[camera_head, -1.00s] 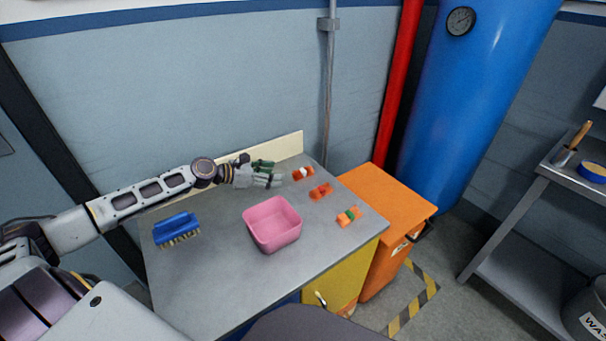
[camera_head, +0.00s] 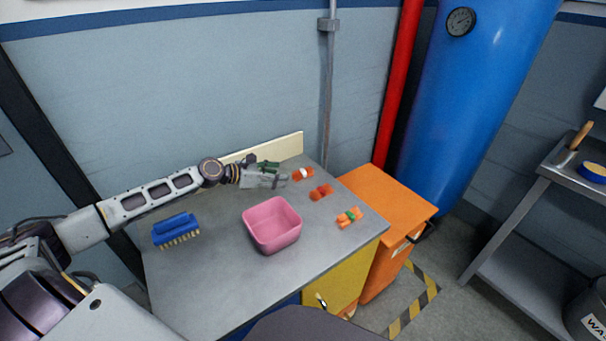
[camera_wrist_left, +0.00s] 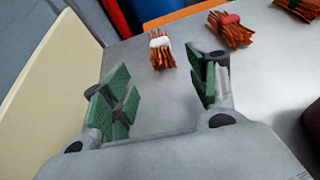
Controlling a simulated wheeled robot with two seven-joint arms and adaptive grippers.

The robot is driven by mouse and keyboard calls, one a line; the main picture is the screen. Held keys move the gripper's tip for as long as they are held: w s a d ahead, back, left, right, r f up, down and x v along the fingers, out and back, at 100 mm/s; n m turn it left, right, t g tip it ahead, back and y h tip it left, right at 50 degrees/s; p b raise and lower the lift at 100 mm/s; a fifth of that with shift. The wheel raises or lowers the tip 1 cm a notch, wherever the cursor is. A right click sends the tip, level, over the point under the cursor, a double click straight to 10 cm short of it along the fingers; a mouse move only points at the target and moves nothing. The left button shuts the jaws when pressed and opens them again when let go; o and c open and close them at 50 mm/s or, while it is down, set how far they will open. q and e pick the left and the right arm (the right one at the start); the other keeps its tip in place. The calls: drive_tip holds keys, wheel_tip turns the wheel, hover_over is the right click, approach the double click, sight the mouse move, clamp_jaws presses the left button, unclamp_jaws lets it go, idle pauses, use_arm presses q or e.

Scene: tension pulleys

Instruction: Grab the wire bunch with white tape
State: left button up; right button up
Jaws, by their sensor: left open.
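The wire bunch with white tape (camera_head: 303,174) lies on the grey table near its far edge; it is orange with a white band. It also shows in the left wrist view (camera_wrist_left: 161,52), ahead of my fingers. My left gripper (camera_head: 281,175) is open and empty, just to the left of this bunch. In the left wrist view its green-padded fingers (camera_wrist_left: 165,92) stand wide apart, with the bunch beyond the gap and not between the pads. My right gripper is not in view.
A wire bunch with red tape (camera_head: 321,192) and one with green tape (camera_head: 349,217) lie nearer on the table. A pink bin (camera_head: 272,240) and a blue brush (camera_head: 175,227) stand in front of my left arm. A cream board (camera_head: 290,146) edges the table's back.

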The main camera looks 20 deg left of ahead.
sight(292, 173)
use_arm(q)
drive_tip(key=shift+w+d, duration=0.1)
drive_tip(key=shift+w, duration=0.05)
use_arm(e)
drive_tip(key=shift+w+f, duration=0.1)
use_arm(q)
drive_tip(key=shift+w+d, duration=0.1)
drive_tip(key=shift+r+b+x, duration=0.25)
drive_tip(key=shift+b+x, duration=0.3)
drive_tip(key=shift+x, duration=0.65)
drive_tip(key=shift+w+d+f, duration=0.2)
drive_tip(key=shift+w+d, duration=0.15)
drive_tip(key=shift+w+d+f, duration=0.2)
drive_tip(key=shift+w+d, duration=0.15)
drive_tip(key=shift+w, duration=0.05)
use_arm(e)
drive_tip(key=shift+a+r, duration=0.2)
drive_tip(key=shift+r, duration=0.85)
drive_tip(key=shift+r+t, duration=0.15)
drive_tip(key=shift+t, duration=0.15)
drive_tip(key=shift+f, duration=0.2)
use_arm(q)
drive_tip(key=c, duration=1.1)
